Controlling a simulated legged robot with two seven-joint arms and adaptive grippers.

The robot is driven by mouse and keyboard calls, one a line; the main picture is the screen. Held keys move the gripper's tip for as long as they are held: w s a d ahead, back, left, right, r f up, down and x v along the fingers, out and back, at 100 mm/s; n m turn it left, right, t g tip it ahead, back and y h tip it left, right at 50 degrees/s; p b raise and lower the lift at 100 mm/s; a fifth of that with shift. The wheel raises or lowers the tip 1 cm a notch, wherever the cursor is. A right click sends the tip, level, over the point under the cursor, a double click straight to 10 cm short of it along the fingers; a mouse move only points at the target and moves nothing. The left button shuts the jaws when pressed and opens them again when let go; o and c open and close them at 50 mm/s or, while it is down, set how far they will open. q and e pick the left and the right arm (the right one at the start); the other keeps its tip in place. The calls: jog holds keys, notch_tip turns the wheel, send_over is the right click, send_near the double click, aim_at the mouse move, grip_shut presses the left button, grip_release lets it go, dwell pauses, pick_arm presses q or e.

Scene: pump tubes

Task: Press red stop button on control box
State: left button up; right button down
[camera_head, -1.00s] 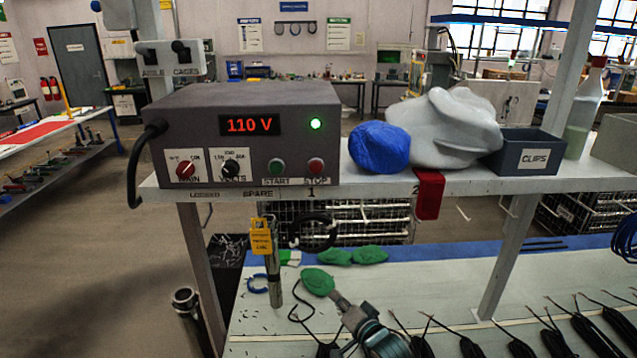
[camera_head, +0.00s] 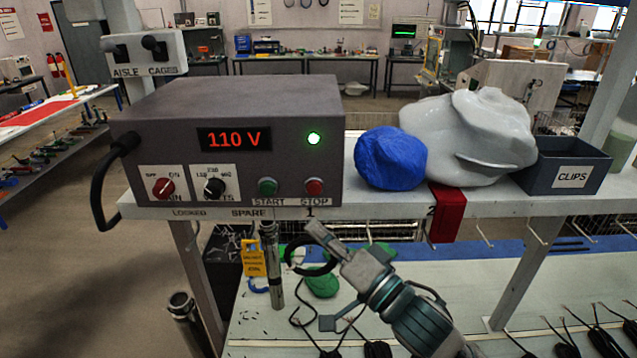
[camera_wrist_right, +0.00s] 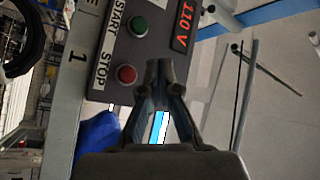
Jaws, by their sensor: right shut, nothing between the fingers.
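The grey control box (camera_head: 228,140) sits on the shelf with a lit "110 V" display and a green lamp. Its red STOP button (camera_head: 314,187) is at the lower right of the front face, to the right of the green START button (camera_head: 267,187). My right gripper (camera_head: 316,229) is shut and empty, below the STOP button and apart from it. In the right wrist view the red button (camera_wrist_right: 126,74) shows just left of my closed fingertips (camera_wrist_right: 160,66). My left gripper is not in view.
A blue cloth bundle (camera_head: 391,158), a pale grey rounded object (camera_head: 470,135) and a CLIPS bin (camera_head: 563,166) stand on the shelf (camera_head: 400,204) to the right. A black ring (camera_head: 297,266) hangs under the shelf edge. A red cloth (camera_head: 446,213) drapes over that edge.

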aim_at(314, 189)
jog(key=w, duration=0.8)
jog(key=shift+w+a+p, duration=0.3)
jog(key=shift+w+p, duration=0.1)
jog(key=shift+d, duration=0.1)
dwell(0.6)
dwell(0.7)
jog(key=shift+w+p, duration=0.35)
jog(key=shift+p, duration=0.05)
